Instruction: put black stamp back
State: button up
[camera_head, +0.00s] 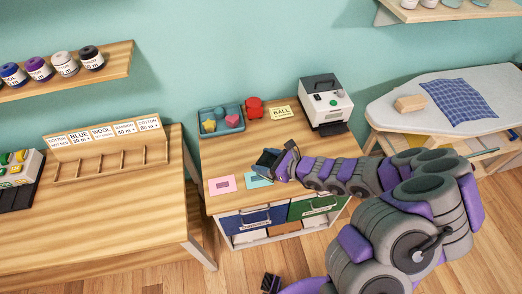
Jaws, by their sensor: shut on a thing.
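My gripper (274,162) is over the front half of the middle desk (240,150), at the upper edge of a cyan card (258,179). It is shut on a small dark thing, which I take to be the black stamp (266,159). The jaws hide much of it, and I cannot tell whether it touches the desk. A red stamp-like object (254,108) stands at the back of the desk, beside a blue-grey tray (207,131) with coloured pieces in it. A pink card (222,185) with a dark mark lies left of the cyan card.
A yellow "BALL" label (281,114) and a white machine (325,102) stand at the back. Blue (250,219) and green (313,204) drawers are below. A labelled wooden rack (110,160) is on the left table. An ironing board (455,100) is at right.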

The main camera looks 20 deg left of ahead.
jog(key=w+a, duration=0.3)
jog(key=w, duration=0.1)
jog(key=w+a+f+b, duration=0.1)
jog(key=w+a, duration=0.2)
jog(key=w, duration=0.1)
jog(key=w+a+f+b, duration=0.1)
jog(key=w+a, duration=0.3)
jog(key=shift+w, duration=0.15)
jog(key=shift+w+d+f+b, duration=0.1)
jog(key=shift+d+b, duration=0.15)
jog(key=shift+d, duration=0.1)
jog(key=shift+w+d+f+b, duration=0.1)
jog(key=shift+d+b, duration=0.1)
jog(key=shift+d, duration=0.15)
jog(key=f, duration=0.1)
jog(key=a+f, duration=0.1)
jog(key=f+b, duration=0.1)
jog(key=shift+a, duration=0.25)
jog(key=shift+a+r, duration=0.1)
jog(key=shift+a, duration=0.15)
jog(key=o, duration=1.1)
jog(key=shift+d+r, duration=0.15)
jog(key=shift+d, duration=0.45)
